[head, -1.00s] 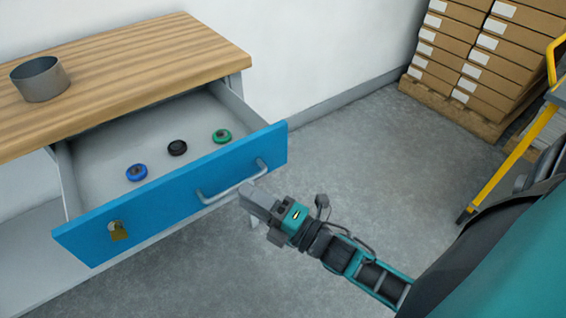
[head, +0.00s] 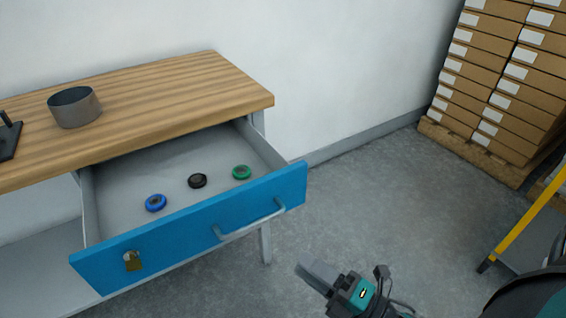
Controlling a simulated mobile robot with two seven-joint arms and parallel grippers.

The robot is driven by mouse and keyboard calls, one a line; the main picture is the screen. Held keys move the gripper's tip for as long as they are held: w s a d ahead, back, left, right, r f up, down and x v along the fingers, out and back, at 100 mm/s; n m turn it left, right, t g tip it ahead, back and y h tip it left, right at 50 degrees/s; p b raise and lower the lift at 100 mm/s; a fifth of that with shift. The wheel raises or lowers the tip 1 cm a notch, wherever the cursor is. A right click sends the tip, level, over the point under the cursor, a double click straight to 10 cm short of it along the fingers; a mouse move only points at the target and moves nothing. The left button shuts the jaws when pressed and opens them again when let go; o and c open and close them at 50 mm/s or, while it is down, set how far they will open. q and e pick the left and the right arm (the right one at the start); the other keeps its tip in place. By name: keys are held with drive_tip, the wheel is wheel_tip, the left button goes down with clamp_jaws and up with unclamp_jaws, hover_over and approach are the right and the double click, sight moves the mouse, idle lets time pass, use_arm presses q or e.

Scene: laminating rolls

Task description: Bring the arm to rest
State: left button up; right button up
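My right gripper (head: 312,274) is low in the head view, in front of and to the right of the open blue drawer (head: 190,232). It is apart from the drawer's handle (head: 250,222), over the grey floor. Its fingers look close together, but I cannot tell whether they are open or shut. Nothing visible hangs from it. My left gripper is not in view. The drawer holds a blue roll (head: 156,203), a black roll (head: 197,181) and a green roll (head: 242,172), spaced apart on its bottom.
The wooden worktop (head: 190,92) carries a grey round container (head: 75,107) and a dark object (head: 9,138) at the left edge. Stacked boxes (head: 500,90) stand at the right, beside a yellow-railed cart (head: 522,226). Floor between is clear.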

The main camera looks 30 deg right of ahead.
use_arm(q)
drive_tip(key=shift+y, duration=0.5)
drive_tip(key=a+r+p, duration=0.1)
drive_tip(key=p, duration=0.1)
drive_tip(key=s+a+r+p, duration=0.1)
drive_tip(key=p, duration=0.2)
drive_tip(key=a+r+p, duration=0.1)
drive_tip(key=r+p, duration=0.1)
drive_tip(key=p, duration=0.1)
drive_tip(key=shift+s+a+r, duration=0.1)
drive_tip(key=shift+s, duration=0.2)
use_arm(e)
drive_tip(key=a+m+g+h, duration=0.1)
drive_tip(key=m+g+h, duration=0.1)
drive_tip(key=m, duration=0.5)
drive_tip(key=a+f+m+g+h, duration=0.1)
drive_tip(key=m+g+h, duration=0.1)
drive_tip(key=m, duration=0.5)
drive_tip(key=a+f+m+g+h, duration=0.1)
drive_tip(key=m+g+h, duration=0.1)
drive_tip(key=m, duration=0.5)
drive_tip(key=shift+w+a+f+g, duration=0.1)
drive_tip(key=shift+w+a+g, duration=0.3)
drive_tip(key=shift+g, duration=0.3)
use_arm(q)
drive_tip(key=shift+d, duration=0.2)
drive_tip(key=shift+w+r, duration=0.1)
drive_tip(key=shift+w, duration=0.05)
